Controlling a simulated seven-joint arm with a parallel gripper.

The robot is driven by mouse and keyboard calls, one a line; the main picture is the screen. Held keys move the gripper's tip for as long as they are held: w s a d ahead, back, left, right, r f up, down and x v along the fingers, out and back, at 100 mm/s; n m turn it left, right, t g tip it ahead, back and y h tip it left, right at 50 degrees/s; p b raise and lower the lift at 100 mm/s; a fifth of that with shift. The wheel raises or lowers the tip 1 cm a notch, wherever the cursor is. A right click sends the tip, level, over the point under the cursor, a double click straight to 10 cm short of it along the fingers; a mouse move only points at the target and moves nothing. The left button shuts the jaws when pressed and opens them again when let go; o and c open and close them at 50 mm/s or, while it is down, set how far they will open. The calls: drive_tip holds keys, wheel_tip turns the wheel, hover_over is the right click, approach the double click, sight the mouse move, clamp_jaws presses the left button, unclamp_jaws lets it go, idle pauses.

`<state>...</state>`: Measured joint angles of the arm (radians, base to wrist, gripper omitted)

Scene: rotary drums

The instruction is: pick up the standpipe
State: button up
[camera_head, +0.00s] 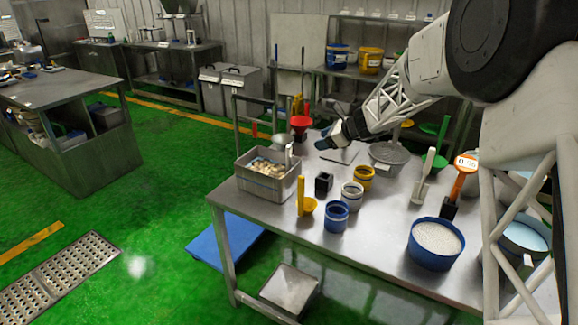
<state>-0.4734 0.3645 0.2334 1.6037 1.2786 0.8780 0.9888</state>
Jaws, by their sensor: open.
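My arm reaches in from the upper right, and my gripper (320,139) is over the back of the metal table (265,222). Its dark fingers point left, apart and with nothing seen between them. No thing is clearly identifiable as the standpipe. A short pale upright piece (289,156) shows at the right end of the grey crate (262,187), left of and nearer than my gripper; it may be the standpipe, but it is too small to tell. A red funnel (300,122) stands just behind and left of my gripper.
The table holds a black block (323,183), a yellow scoop (306,205), blue (336,218), white (352,195) and yellow (363,178) pots, a grey basin (389,156) and a blue tub of white granules (435,244). Small bare patches lie between them.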

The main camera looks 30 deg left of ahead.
drive_tip(key=m+y, duration=0.1)
drive_tip(key=m, duration=0.1)
approach(290, 147)
drive_tip(key=x, duration=0.3)
drive_tip(key=shift+w+d+f, duration=0.1)
drive_tip(key=shift+w+f, duration=0.1)
drive_tip(key=shift+w, duration=0.05)
drive_tip(key=shift+x, duration=1.3)
drive_tip(key=shift+x, duration=2.6)
drive_tip(key=shift+s+r, duration=0.1)
drive_tip(key=shift+r, duration=0.1)
clamp_jaws()
